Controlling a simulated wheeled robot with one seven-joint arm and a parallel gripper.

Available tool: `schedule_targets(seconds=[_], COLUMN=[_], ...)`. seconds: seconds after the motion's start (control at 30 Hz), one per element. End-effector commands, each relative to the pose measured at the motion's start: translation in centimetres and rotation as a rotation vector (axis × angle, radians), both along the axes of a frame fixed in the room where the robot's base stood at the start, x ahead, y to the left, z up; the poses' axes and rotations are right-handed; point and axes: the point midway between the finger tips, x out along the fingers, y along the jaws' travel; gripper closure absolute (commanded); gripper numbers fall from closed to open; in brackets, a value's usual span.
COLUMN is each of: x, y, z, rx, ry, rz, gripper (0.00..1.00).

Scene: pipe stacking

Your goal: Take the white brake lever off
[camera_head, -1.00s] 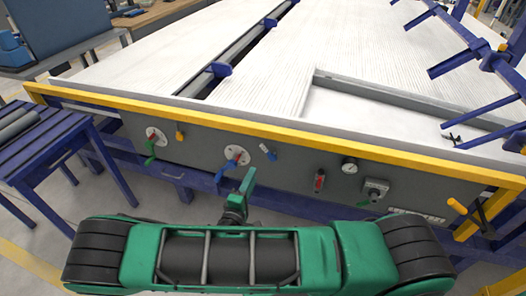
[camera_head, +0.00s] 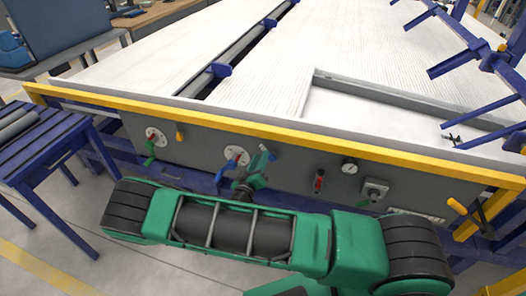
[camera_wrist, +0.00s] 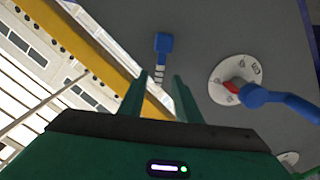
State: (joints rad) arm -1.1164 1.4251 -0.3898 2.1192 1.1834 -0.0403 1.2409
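The grey control panel (camera_head: 215,150) carries a small lever with a blue handle (camera_wrist: 163,42) and a pale ribbed stem. In the head view this small lever (camera_head: 267,149) is partly covered by my gripper and looks blue and whitish. No plainly all-white lever shows. My gripper (camera_wrist: 160,82) is open and empty, its two green fingers apart. In the wrist view the lever's stem lies in line with the gap between the fingertips; I cannot tell how far in depth. In the head view my gripper (camera_head: 260,163) is just in front of the panel, close to this lever.
A white dial with a larger blue lever (camera_head: 233,158) is left of my gripper; in the wrist view this dial (camera_wrist: 228,75) is to the right. A yellow rail (camera_head: 300,133) runs above the panel. A red lever (camera_head: 319,178) and a gauge (camera_head: 349,166) stand right.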

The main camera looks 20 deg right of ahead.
Motion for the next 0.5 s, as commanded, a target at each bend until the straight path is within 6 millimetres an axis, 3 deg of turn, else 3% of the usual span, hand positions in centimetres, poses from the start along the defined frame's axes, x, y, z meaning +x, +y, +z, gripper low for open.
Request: schedule_targets(seconds=[0.2, 0.5], x=[2.8, 4.4], y=[-2.1, -3.1], z=[0.0, 0.0], rx=[-0.001, -0.001], ry=[-0.001, 0.001], rz=[-0.002, 0.000], gripper=[0.70, 0.70])
